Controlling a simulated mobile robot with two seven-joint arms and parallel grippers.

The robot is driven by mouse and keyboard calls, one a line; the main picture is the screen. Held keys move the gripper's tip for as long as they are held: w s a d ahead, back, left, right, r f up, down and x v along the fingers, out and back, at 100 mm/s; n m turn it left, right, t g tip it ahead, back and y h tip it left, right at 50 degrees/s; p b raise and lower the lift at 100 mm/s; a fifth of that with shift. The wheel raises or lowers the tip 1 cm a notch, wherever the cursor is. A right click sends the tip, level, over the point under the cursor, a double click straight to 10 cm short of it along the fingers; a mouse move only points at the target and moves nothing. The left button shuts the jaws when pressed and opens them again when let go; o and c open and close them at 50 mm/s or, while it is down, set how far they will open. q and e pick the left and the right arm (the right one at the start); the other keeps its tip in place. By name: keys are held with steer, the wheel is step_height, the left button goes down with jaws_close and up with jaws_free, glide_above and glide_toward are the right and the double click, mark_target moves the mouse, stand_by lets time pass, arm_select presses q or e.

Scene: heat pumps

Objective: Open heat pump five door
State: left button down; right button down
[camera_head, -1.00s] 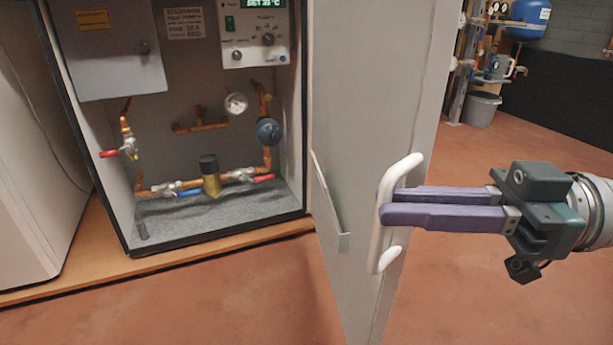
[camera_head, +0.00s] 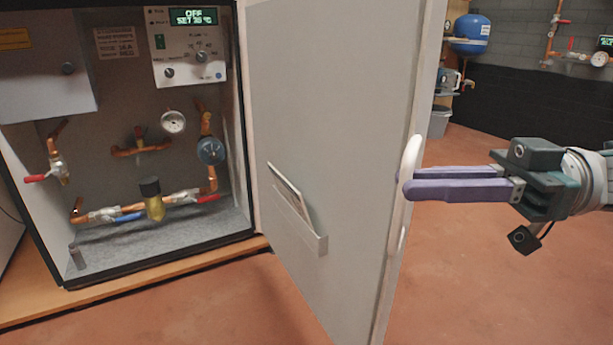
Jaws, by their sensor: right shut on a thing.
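The heat pump cabinet (camera_head: 75,255) stands at the left with its inside in full view. Its grey door (camera_head: 335,100) stands swung out from the cabinet's right edge, its inner face with a paper holder toward me. The white door handle (camera_head: 411,155) sits on the door's free edge. My right gripper (camera_head: 408,183) comes in from the right, its purple fingers shut on the handle. My left gripper is not in view.
Inside the cabinet are a control panel (camera_head: 188,50), copper pipes, valves and a gauge (camera_head: 173,122). A bin (camera_head: 439,120) and a blue tank (camera_head: 472,33) stand at the back. The red floor (camera_head: 500,270) at the right is clear.

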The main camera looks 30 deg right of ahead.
steer(key=shift+w+d+f, duration=0.1)
steer(key=shift+f, duration=0.05)
steer(key=c, duration=1.3)
jaws_free()
steer(key=shift+o, duration=0.7)
steer(key=shift+w, duration=0.15)
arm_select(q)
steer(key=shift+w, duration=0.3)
arm_select(e)
steer(key=shift+w, duration=0.1)
steer(key=v, duration=0.9)
steer(key=shift+s+d, duration=0.25)
steer(key=shift+d, duration=0.05)
